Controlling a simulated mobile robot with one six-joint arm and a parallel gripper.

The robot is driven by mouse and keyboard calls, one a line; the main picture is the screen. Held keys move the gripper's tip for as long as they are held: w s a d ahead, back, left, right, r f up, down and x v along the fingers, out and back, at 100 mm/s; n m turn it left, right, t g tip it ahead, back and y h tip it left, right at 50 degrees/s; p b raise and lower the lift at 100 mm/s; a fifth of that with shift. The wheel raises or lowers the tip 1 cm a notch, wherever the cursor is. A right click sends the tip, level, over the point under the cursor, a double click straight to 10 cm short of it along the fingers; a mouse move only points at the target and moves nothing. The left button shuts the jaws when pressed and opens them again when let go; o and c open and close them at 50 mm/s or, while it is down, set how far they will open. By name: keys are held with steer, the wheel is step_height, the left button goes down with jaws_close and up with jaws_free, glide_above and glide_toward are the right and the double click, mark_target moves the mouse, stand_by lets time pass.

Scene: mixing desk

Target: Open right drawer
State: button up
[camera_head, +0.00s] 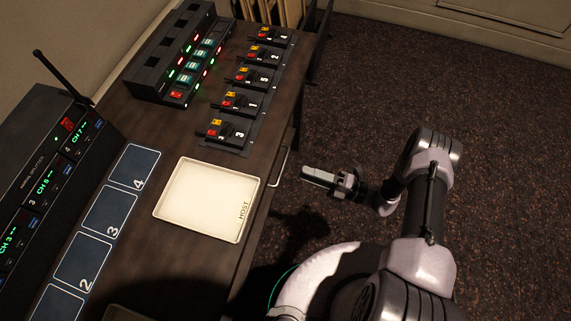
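A pale metal drawer handle (280,168) sticks out from the front side of the desk, just below the edge of the top, beside the white tray. The drawer front behind it is mostly hidden under the desk edge, and no opened drawer box shows. My gripper (307,175) is just right of the handle, with its fingers pointing left toward it. A small gap of dark floor shows between the fingertips and the handle in the picture. The fingers overlap from this angle, so I cannot tell whether they are open or shut.
The desk top holds a white tray (205,202) marked HOST, a row of several black packs (240,105), a charger rack (180,55), numbered blue pads (110,210) and a radio receiver with an antenna (45,165). The carpet (400,90) right of the desk is clear.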

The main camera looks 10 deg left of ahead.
mark_target(284, 165)
steer(key=x, duration=0.8)
steer(key=shift+w+a+b, duration=0.1)
steer(key=shift+a+b, duration=0.1)
steer(key=shift+b, duration=0.2)
steer(key=shift+c, duration=0.4)
jaws_close()
stand_by(0.4)
